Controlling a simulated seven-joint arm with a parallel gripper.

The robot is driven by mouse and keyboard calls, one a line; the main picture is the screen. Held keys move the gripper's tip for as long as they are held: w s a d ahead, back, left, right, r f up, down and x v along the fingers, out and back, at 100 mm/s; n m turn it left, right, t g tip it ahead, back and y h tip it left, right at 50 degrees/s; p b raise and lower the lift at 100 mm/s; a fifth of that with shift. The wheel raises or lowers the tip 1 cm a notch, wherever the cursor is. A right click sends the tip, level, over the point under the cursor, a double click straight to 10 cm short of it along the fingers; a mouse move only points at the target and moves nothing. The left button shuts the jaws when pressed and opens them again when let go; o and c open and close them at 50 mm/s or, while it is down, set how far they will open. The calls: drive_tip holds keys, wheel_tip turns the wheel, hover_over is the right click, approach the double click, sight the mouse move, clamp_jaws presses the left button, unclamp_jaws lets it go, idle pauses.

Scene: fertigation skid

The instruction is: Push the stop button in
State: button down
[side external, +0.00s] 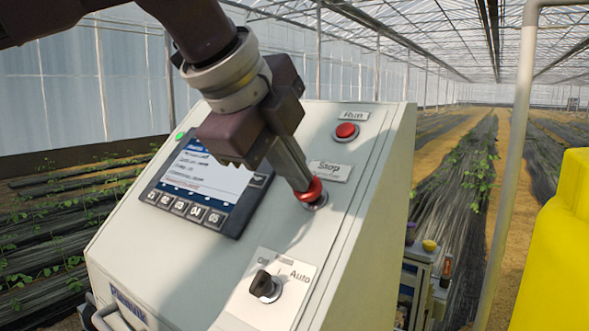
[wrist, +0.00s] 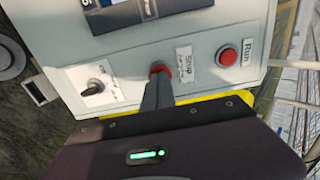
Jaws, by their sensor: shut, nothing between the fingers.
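The red stop button (side external: 311,191) sits on the sloping face of a pale control box, below a "Stop" label (side external: 330,171). My gripper (side external: 303,186) is shut and empty, and its fingertips are at the button, appearing to touch its upper left part. In the wrist view the shut fingers (wrist: 157,80) reach up to the stop button (wrist: 159,69) and cover part of it. I cannot tell how far the button is pressed in.
A red "Run" button (side external: 346,130) is above, and also shows in the wrist view (wrist: 228,57). A black selector knob (side external: 264,284) is below. A display with keys (side external: 205,182) lies to the left. A yellow tank (side external: 560,240) stands at the right.

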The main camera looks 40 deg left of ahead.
drive_tip(key=shift+x, duration=0.95)
drive_tip(key=shift+s+a+f, duration=0.1)
drive_tip(key=v, duration=1.5)
drive_tip(key=s+a+f+n+g, duration=0.1)
drive_tip(key=s+a+f+n, duration=0.3)
drive_tip(key=f, duration=0.5)
drive_tip(key=s+a+f+n+g, duration=0.1)
drive_tip(key=s+a+f+n, duration=0.3)
drive_tip(key=a+f+n, duration=0.2)
drive_tip(key=s+a+f+n, duration=0.4)
drive_tip(key=f+n, duration=0.4)
drive_tip(key=f, duration=0.5)
drive_tip(key=shift+s+a+f+g, duration=0.25)
drive_tip(key=shift+a+f+g, duration=0.15)
drive_tip(key=shift+a, duration=0.35)
